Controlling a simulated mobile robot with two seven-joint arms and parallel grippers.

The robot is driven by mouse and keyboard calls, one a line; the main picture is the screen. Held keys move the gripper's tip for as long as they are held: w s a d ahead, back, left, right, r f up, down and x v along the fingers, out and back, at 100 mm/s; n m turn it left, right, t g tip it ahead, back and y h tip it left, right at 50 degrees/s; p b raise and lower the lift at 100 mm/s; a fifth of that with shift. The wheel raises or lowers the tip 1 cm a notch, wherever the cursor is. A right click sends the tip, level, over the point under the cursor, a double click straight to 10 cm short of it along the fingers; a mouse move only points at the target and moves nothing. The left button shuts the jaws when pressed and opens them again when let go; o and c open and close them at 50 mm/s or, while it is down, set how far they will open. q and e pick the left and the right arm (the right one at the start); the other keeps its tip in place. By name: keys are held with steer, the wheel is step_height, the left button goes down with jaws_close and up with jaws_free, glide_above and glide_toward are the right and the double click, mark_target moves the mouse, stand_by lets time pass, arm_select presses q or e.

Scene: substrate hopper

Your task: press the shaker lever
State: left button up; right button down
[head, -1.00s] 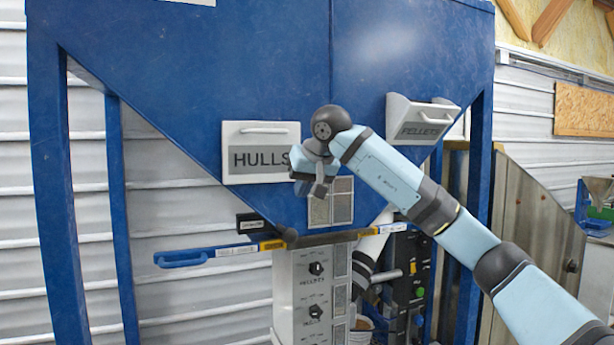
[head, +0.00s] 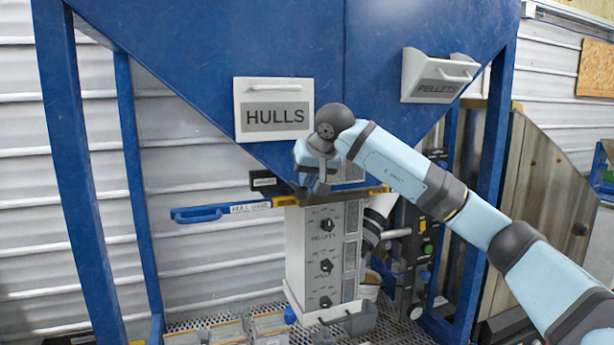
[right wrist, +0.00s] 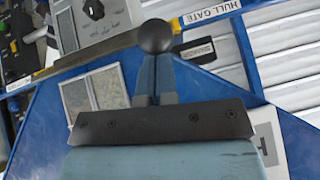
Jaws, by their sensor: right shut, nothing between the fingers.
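The shaker lever shows as a round black knob (right wrist: 155,36) in the right wrist view, beside a small dark shaker label (right wrist: 194,50). In the head view the label (head: 263,182) sits under the hopper's lower edge, and my gripper mostly hides the knob. My right gripper (head: 312,178) is in front of the hopper's lower tip. Its fingers (right wrist: 156,62) are shut and empty, with their tips at the knob. I cannot tell whether they touch it. My left gripper is not in view.
The blue hull gate handle (head: 200,214) sticks out to the left just below. A grey control box (head: 322,255) with several dials stands beneath the hopper. The HULLS bin (head: 272,108) and PELLETS bin (head: 436,76) are above. Trays (head: 235,330) lie at the bottom.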

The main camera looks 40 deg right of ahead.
mark_target(307, 198)
steer(key=f+b, duration=0.1)
steer(key=f+t+b, duration=0.1)
steer(key=b, duration=0.1)
steer(key=f+t+b, duration=0.1)
steer(key=f+b, duration=0.1)
steer(key=shift+s, duration=0.35)
steer(key=shift+f+b, duration=0.35)
steer(key=shift+b, duration=0.1)
steer(key=shift+f, duration=0.45)
steer(key=w+r+v, duration=0.1)
steer(key=v, duration=1.2)
steer(key=shift+r+p, duration=0.25)
steer(key=shift+p, duration=0.15)
